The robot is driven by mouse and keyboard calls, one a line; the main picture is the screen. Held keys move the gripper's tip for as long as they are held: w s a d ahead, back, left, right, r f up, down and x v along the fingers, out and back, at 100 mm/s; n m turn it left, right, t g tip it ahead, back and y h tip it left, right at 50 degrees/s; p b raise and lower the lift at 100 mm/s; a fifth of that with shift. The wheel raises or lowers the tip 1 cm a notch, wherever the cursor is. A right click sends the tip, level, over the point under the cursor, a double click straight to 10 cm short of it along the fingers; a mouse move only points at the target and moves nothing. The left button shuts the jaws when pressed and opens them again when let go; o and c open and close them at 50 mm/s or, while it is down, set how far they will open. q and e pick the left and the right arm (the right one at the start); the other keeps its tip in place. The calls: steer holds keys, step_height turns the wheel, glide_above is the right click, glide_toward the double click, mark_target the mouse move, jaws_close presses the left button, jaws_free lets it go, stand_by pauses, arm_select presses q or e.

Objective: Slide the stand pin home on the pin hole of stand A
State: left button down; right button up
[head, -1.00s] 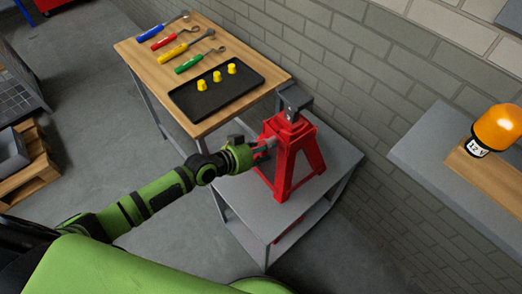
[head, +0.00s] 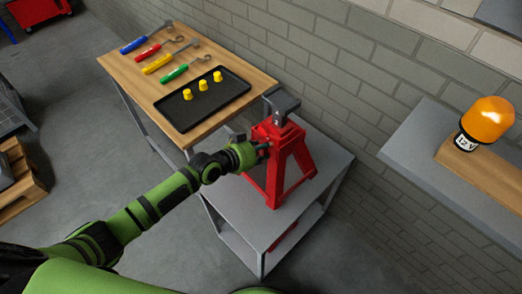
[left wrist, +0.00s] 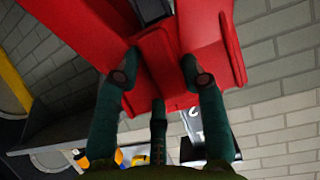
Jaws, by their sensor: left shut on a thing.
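The red stand A (head: 298,180) stands upright on a grey metal table, with a dark grey saddle (head: 282,104) on top. My left gripper (head: 264,146) is at the upper left side of the stand, close against it. In the left wrist view its dark green fingers (left wrist: 160,75) reach up to the red stand body (left wrist: 215,40). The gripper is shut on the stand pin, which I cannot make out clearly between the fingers. The pin hole is hidden, and I cannot tell how far the pin is in. My right gripper is not in view.
A wooden workbench (head: 180,118) behind carries several coloured-handled tools and a black tray (head: 222,108) with yellow caps (head: 202,85). The grey table (head: 230,205) has bare top around the stand. A brick wall runs behind; a shelf at right holds an orange lamp (head: 486,122).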

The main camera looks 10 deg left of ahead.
arm_select(q)
steer(key=c, duration=0.6)
jaws_free()
steer(key=shift+r, duration=0.1)
steer(key=shift+c, duration=0.2)
steer(key=shift+s, duration=0.1)
